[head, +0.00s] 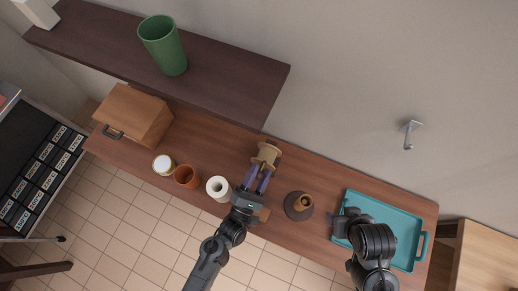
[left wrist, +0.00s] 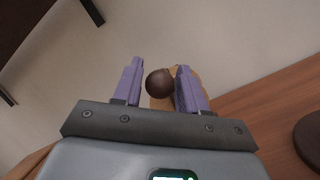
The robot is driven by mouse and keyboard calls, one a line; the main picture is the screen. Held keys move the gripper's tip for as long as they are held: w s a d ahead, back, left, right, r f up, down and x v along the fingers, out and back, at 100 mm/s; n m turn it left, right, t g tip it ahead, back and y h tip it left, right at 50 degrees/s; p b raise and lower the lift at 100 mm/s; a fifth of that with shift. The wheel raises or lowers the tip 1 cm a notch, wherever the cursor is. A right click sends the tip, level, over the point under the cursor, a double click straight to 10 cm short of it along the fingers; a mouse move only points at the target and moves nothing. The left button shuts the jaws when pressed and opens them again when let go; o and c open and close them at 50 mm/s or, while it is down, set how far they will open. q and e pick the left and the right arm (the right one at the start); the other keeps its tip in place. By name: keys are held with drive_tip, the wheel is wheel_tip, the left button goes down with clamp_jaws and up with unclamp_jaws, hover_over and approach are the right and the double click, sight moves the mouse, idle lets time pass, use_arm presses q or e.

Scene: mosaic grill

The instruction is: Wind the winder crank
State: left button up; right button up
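The winder (head: 266,157) is a tan wooden piece standing on the counter near its middle. In the left wrist view a dark brown round knob (left wrist: 159,83) shows in front of a tan wooden part (left wrist: 188,88); it looks like the crank's handle end. My left gripper (head: 258,181) reaches to the winder's near side. In the left wrist view my left gripper (left wrist: 157,85) is open, with its purple fingers on both sides of the knob and a gap to the left finger. My right gripper (head: 340,222) is over the teal tray's left side; its fingers are hard to make out.
The teal tray (head: 408,262) lies at the counter's right end. A brown round stand (head: 292,213), a white roll (head: 218,188), an orange cup (head: 186,176) and a white-topped jar (head: 163,165) stand nearby. A dark shelf (head: 215,72) with a green cup (head: 163,45) overhangs the back left.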

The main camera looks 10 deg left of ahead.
use_arm(q)
drive_tip(key=shift+o, duration=0.9)
drive_tip(key=shift+f, duration=0.1)
drive_tip(key=v, duration=1)
drive_tip(key=shift+s+b, duration=0.35)
drive_tip(key=shift+b, duration=0.1)
